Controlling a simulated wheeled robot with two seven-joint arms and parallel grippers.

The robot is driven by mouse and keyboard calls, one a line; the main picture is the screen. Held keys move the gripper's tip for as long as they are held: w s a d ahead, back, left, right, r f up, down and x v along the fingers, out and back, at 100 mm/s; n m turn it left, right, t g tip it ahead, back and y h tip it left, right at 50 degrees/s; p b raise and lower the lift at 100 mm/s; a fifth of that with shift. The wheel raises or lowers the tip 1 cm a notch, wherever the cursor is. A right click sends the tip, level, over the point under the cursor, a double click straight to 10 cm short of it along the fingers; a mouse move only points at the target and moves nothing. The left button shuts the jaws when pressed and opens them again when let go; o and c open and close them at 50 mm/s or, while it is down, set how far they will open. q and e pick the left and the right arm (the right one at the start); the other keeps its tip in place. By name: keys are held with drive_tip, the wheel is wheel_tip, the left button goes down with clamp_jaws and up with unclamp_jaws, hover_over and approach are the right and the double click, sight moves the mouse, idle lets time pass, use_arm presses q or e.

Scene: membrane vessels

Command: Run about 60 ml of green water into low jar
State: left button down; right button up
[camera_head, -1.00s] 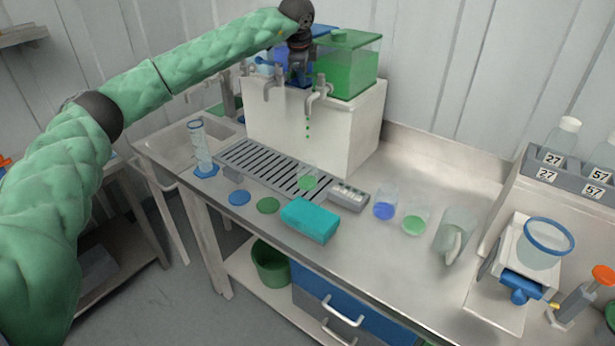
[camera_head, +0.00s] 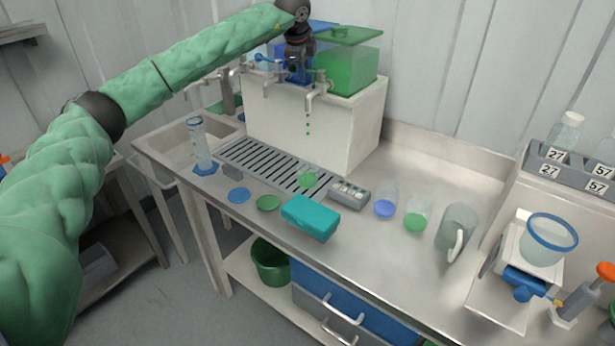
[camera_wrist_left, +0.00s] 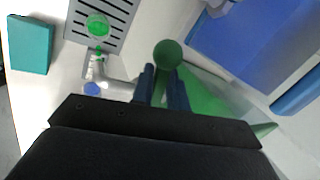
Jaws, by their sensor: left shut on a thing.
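The green water tank (camera_head: 352,70) stands on the white block at the back. Its grey tap (camera_head: 318,88) lets green drops (camera_head: 308,125) fall. A clear jar (camera_head: 308,179) with green liquid in its bottom stands on the drain grate below; it also shows in the left wrist view (camera_wrist_left: 97,26). I cannot read its volume. My left gripper (camera_head: 297,72) is at the taps. In the left wrist view its fingers (camera_wrist_left: 164,82) are shut on a green-knobbed tap lever (camera_wrist_left: 168,54). The arm hides part of the blue tank (camera_head: 325,28). My right gripper is out of view.
A teal box (camera_head: 310,217) and a grey scale (camera_head: 348,194) sit by the grate (camera_head: 270,163). To the right stand a blue-liquid jar (camera_head: 385,207), a green-liquid jar (camera_head: 415,221) and a jug (camera_head: 456,230). A measuring cylinder (camera_head: 201,145) stands left.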

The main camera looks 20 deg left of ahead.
use_arm(q)
drive_tip(key=shift+w+d+r+m+h+b, duration=0.15)
drive_tip(key=shift+w+m+h, duration=0.3)
drive_tip(key=shift+m, duration=0.65)
drive_tip(key=shift+w+m+h+b, duration=0.15)
drive_tip(key=shift+w+m+h, duration=0.25)
drive_tip(key=shift+m, duration=0.7)
drive_tip(key=c, duration=1.4)
unclamp_jaws()
drive_tip(key=shift+w, duration=0.1)
drive_tip(key=shift+w+d, duration=0.1)
